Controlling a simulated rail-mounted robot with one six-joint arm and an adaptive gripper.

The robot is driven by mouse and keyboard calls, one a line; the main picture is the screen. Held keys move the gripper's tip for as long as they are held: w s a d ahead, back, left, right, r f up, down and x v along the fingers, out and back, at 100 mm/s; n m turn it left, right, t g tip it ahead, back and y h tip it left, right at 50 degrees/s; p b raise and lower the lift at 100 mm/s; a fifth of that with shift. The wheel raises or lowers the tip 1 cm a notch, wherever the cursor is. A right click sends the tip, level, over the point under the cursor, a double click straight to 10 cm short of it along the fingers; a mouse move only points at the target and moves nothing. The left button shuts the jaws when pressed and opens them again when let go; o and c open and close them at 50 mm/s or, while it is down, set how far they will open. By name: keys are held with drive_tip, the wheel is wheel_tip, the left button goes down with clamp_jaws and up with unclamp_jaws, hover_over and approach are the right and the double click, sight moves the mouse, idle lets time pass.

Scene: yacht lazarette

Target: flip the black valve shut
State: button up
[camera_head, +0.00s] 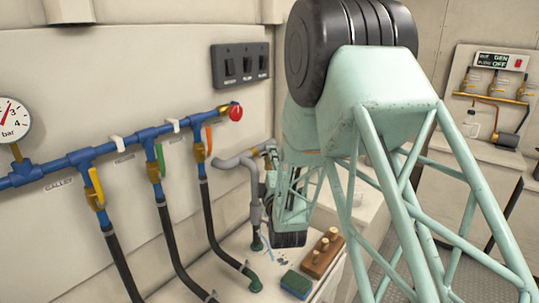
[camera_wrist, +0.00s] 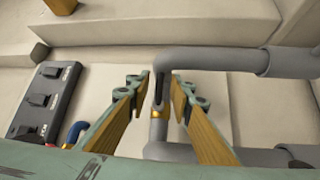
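The black valve lever (camera_wrist: 158,90) shows in the wrist view as a narrow dark handle with a brass fitting below it, set beside the bent grey pipe (camera_wrist: 215,58). My gripper (camera_wrist: 161,84) is open, with its two tan-padded fingers on either side of the lever. I see gaps between the pads and the lever, so it does not look held. In the head view my gripper (camera_head: 271,152) is at the grey pipe (camera_head: 232,162), right of the blue manifold. My arm and gripper hide the black lever there.
The blue manifold (camera_head: 112,149) carries yellow (camera_head: 96,186), green (camera_head: 160,159) and orange (camera_head: 208,139) levers and a red knob (camera_head: 236,113). A switch panel (camera_head: 240,65) is above. A sponge (camera_head: 295,284) and a wooden block with pegs (camera_head: 322,256) lie below my gripper.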

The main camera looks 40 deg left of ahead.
drive_tip(key=shift+x, duration=1.25)
clamp_jaws()
